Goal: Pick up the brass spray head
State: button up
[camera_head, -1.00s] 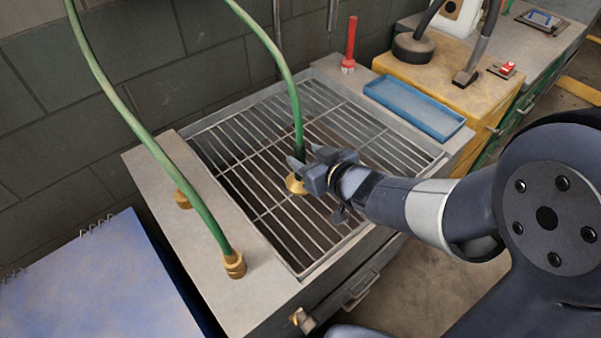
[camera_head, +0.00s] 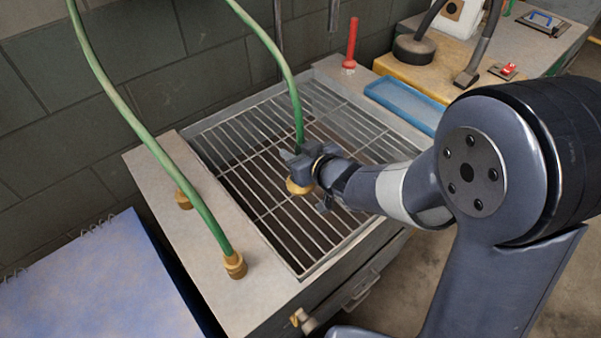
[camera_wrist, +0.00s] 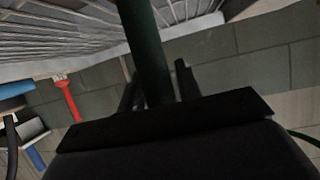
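The brass spray head (camera_head: 299,187) is a gold disc at the lower end of a green hose (camera_head: 292,88). It hangs at the metal grate, low beside my gripper (camera_head: 297,157). My gripper is at the hose just above the brass disc. In the wrist view, the dark green hose (camera_wrist: 150,50) runs down between the two dark fingers (camera_wrist: 157,88), close to both. I cannot tell whether the fingers press on it. The brass head is hidden in the wrist view.
The grate (camera_head: 258,190) covers a sink-like bench. A second green hose (camera_head: 160,155) ends in a brass fitting (camera_head: 235,264) on the left ledge. A red-handled brush (camera_head: 350,45) stands at the back wall, and a blue tray (camera_head: 402,103) lies right. A blue notebook (camera_head: 95,280) is front left.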

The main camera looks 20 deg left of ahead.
grip_shut()
dwell(0.4)
